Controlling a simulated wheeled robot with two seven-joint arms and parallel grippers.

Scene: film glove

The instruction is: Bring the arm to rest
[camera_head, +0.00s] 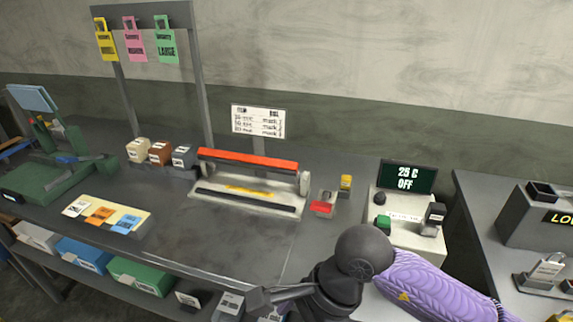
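One dark grey arm of mine shows at the bottom centre, with a round joint uppermost. It appears to be my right arm, running into a purple ribbed sleeve-like part (440,288) with a yellow triangle mark at the lower right. A thin dark part, perhaps my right gripper (264,299), points left at the arm's end, over the counter's front edge. Its fingers cannot be made out clearly, and I see nothing held in it. My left gripper is not in view.
A sealer with a red bar (248,160) stands on the grey counter (215,235). A display unit (405,178) reads "25 C OFF". Small boxes (160,152), coloured cards (100,214) and a green device (45,180) stand left. Bins line the lower shelf. The counter's front middle is clear.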

